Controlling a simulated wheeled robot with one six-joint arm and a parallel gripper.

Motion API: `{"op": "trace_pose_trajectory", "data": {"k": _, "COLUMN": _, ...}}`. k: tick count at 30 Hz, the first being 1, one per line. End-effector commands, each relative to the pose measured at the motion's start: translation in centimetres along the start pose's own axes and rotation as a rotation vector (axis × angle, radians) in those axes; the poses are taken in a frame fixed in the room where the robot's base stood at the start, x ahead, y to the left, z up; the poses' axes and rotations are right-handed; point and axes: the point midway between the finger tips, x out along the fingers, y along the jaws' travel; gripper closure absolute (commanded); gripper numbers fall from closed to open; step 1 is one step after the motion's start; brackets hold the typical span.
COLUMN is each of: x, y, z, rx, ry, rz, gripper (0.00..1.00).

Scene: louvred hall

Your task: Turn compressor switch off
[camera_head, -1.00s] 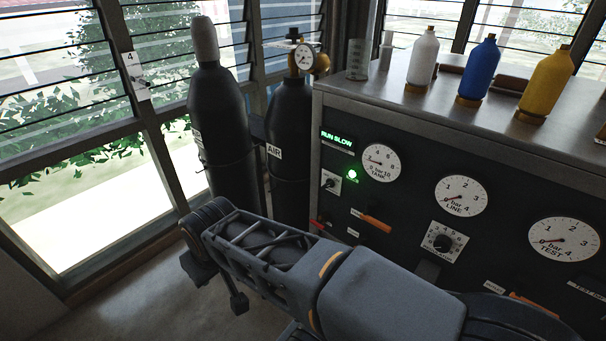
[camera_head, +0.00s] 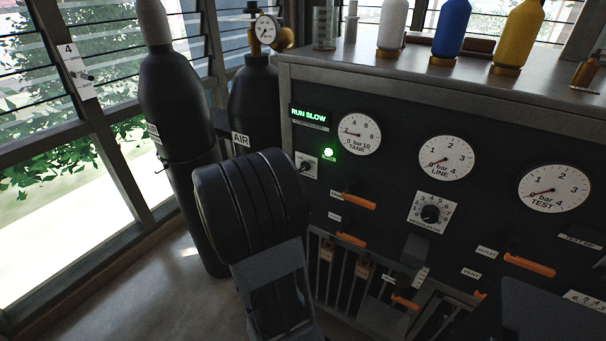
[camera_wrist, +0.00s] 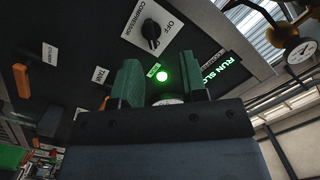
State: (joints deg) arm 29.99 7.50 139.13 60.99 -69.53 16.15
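The compressor switch (camera_head: 306,166) is a black knob on a white plate at the left of the dark panel. In the wrist view the knob (camera_wrist: 152,34) shows close up, its plate marked OFF and COMPRESSOR; I cannot tell its exact setting. The green lamp (camera_head: 328,153) beside it is lit, and the display (camera_head: 309,115) reads RUN SLOW. My gripper (camera_wrist: 160,62) is open and empty, its two fingers apart in front of the panel, with the knob beyond the fingertips. In the head view my arm hides the gripper.
Orange-handled valves (camera_head: 358,201) stick out below the tank gauge (camera_head: 359,134). A regulator knob (camera_head: 431,213) is right of them. Two dark cylinders, one marked AIR (camera_head: 258,100), stand left of the panel. Bottles, one blue (camera_head: 452,28), stand on the cabinet top.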

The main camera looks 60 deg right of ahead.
Motion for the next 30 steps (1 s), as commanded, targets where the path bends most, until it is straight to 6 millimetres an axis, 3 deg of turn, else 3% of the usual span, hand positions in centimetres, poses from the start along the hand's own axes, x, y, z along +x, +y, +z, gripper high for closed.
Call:
{"op": "trace_pose_trajectory", "data": {"k": 3, "x": 0.7, "y": 1.3, "z": -0.8, "rx": 0.003, "ry": 0.075, "rz": 0.031, "gripper": 0.61}}
{"op": "trace_pose_trajectory", "data": {"k": 10, "x": 2.5, "y": 1.6, "z": -1.4, "rx": 0.004, "ry": 0.101, "rz": 0.040, "gripper": 0.61}}
{"op": "trace_pose_trajectory", "data": {"k": 26, "x": 9.9, "y": 1.8, "z": -2.1, "rx": 0.004, "ry": 0.099, "rz": 0.038, "gripper": 0.61}}
{"op": "trace_pose_trajectory", "data": {"k": 30, "x": 9.8, "y": 1.8, "z": -2.0, "rx": 0.004, "ry": 0.096, "rz": 0.036, "gripper": 0.61}}
